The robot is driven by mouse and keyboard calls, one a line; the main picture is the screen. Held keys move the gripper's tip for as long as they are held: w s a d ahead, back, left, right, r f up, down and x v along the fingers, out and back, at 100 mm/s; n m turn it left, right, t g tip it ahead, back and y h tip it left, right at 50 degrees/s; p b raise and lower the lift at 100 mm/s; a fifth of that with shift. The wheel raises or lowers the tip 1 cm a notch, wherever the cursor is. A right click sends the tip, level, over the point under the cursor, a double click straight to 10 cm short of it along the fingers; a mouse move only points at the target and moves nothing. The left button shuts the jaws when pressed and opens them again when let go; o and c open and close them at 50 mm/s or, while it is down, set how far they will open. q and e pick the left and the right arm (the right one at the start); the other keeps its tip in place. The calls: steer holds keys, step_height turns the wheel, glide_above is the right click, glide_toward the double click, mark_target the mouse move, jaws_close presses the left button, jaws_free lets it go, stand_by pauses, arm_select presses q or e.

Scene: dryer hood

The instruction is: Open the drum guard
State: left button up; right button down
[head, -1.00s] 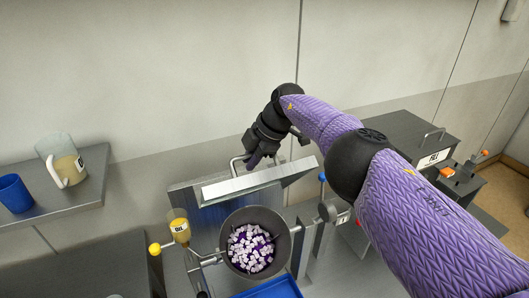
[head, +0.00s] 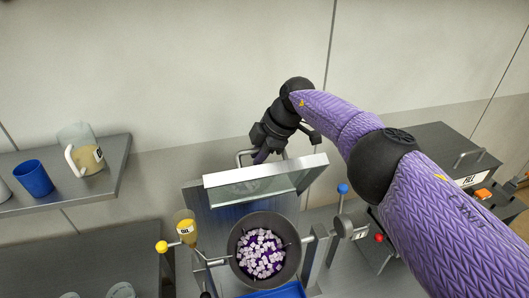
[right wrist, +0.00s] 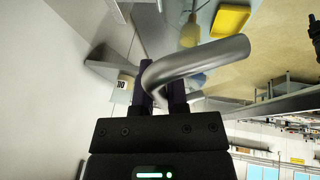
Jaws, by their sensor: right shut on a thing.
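The drum guard (head: 262,177) is a metal-framed panel with a glassy face, standing raised and tilted behind the open-topped drum (head: 236,237). The drum holds many small purple and white pieces. My right gripper (head: 263,155) is behind the guard's upper edge, shut on the guard's bent metal handle. In the right wrist view the handle (right wrist: 205,58) runs between the dark fingers of my right gripper (right wrist: 162,92). The fingertips are partly hidden by the handle and guard. My left gripper is not in view.
A shelf (head: 112,185) at left bears a blue cup (head: 34,179) and a jug (head: 80,150). A small yellow-filled container (head: 186,228) stands left of the drum. A blue-knobbed lever (head: 342,189) stands at its right. A grey box (head: 440,150) is at right.

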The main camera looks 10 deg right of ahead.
stand_by(0.3)
steer(key=c, duration=1)
jaws_free()
steer(key=shift+o, duration=0.4)
steer(key=shift+w+a, duration=0.1)
steer(key=shift+w, duration=0.1)
steer(key=shift+s+d+r, duration=0.15)
steer(key=shift+d+r, duration=0.1)
steer(key=shift+r, duration=0.15)
steer(key=b+v, duration=0.2)
steer(key=v, duration=0.7)
steer(key=shift+f, duration=0.1)
